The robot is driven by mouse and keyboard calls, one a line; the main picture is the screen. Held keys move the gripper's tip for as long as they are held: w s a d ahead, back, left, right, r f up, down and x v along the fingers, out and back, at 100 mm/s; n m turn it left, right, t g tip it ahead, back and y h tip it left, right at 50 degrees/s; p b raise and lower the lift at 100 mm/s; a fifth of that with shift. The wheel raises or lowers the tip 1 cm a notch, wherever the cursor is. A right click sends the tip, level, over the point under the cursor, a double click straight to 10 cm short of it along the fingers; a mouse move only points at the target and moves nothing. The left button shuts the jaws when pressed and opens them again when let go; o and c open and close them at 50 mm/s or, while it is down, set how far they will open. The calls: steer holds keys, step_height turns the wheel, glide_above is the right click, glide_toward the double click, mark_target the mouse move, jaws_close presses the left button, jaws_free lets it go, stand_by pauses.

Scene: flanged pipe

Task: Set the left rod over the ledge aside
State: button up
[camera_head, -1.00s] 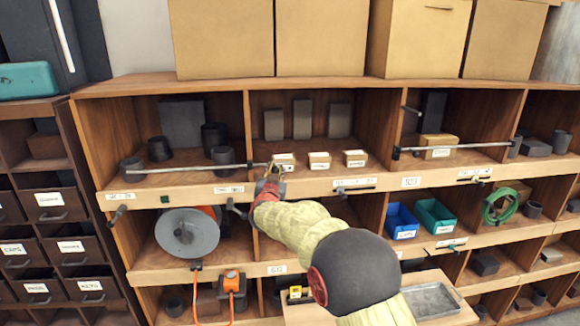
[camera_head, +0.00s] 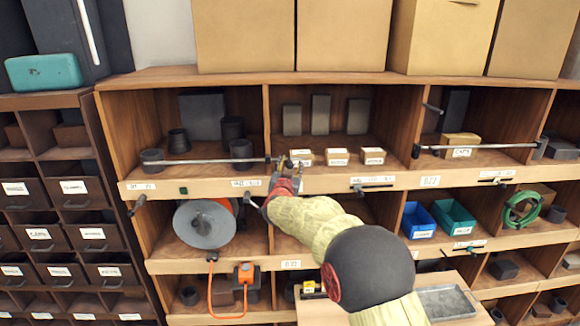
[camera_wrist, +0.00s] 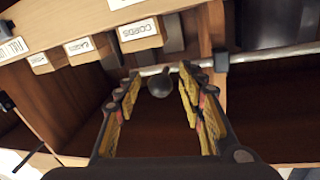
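The left rod (camera_head: 215,161) is thin and grey. It lies across the front of the upper left bay, just over the wooden ledge (camera_head: 205,188), with its right end near the divider. My gripper (camera_head: 290,168) is at that right end. In the wrist view, which is upside down, my gripper (camera_wrist: 160,95) is open, its yellow-padded fingers apart. The rod (camera_wrist: 270,56) runs across just beyond the fingertips, with a dark clamp-like piece (camera_wrist: 221,62) on it. A dark round knob (camera_wrist: 160,85) shows between the fingers. I cannot tell whether they touch the rod.
Small labelled boxes (camera_head: 338,157) stand right beside my gripper. Dark cups (camera_head: 152,160) stand behind the left rod. A second rod (camera_head: 480,147) spans the right bay. A cable reel (camera_head: 205,223) sits below, and a metal tray (camera_head: 447,302) is at the lower right.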

steer(key=s+a, duration=0.2)
steer(key=s, duration=0.9)
steer(key=shift+s, duration=0.4)
